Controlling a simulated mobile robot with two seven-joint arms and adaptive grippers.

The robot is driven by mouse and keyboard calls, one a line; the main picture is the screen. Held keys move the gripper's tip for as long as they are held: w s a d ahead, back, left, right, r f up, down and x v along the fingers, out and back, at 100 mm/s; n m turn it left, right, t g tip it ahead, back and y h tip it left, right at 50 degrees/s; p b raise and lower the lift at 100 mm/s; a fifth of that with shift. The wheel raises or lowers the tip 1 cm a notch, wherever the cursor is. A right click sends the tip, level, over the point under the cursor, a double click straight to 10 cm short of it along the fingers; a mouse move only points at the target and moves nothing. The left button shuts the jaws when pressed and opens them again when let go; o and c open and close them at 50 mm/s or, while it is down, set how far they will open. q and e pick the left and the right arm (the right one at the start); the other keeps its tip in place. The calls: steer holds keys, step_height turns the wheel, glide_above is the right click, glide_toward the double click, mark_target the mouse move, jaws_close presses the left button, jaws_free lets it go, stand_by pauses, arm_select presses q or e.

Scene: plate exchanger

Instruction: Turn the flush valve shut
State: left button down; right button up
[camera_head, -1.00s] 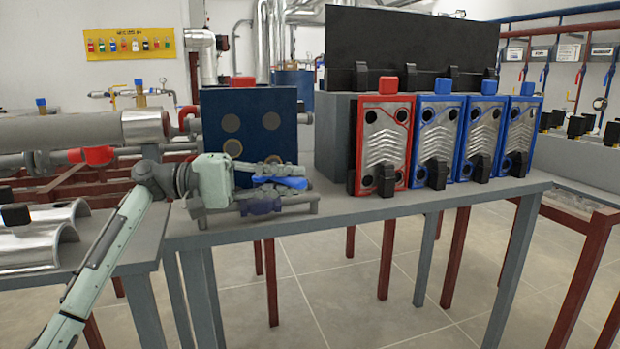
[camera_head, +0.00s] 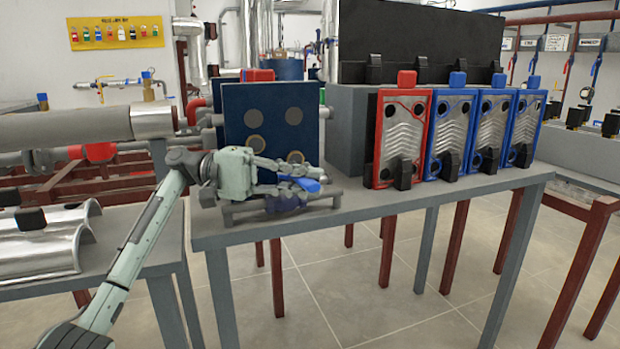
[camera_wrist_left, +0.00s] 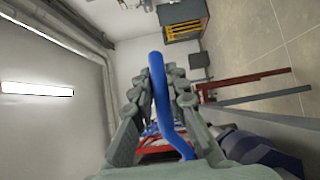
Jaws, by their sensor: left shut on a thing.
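The flush valve has a blue lever handle (camera_head: 309,186) and a dark blue body (camera_head: 284,203). It sits on a low grey stand (camera_head: 238,211) at the front left of the grey table. My left gripper (camera_head: 297,178) reaches in from the left and is shut on the blue handle. In the left wrist view the blue handle (camera_wrist_left: 158,85) runs between the two fingers of the left gripper (camera_wrist_left: 158,98). The fingers hide part of the handle and valve in the head view. My right gripper is not in view.
A dark blue plate (camera_head: 268,118) with round ports stands just behind the valve. A red-framed plate (camera_head: 402,139) and several blue-framed plates stand to the right on the table. Silver half-shells (camera_head: 45,240) lie on the left bench. The table's front edge is close.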

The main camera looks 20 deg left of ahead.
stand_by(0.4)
arm_select(q)
steer(key=c, duration=1.5)
jaws_free()
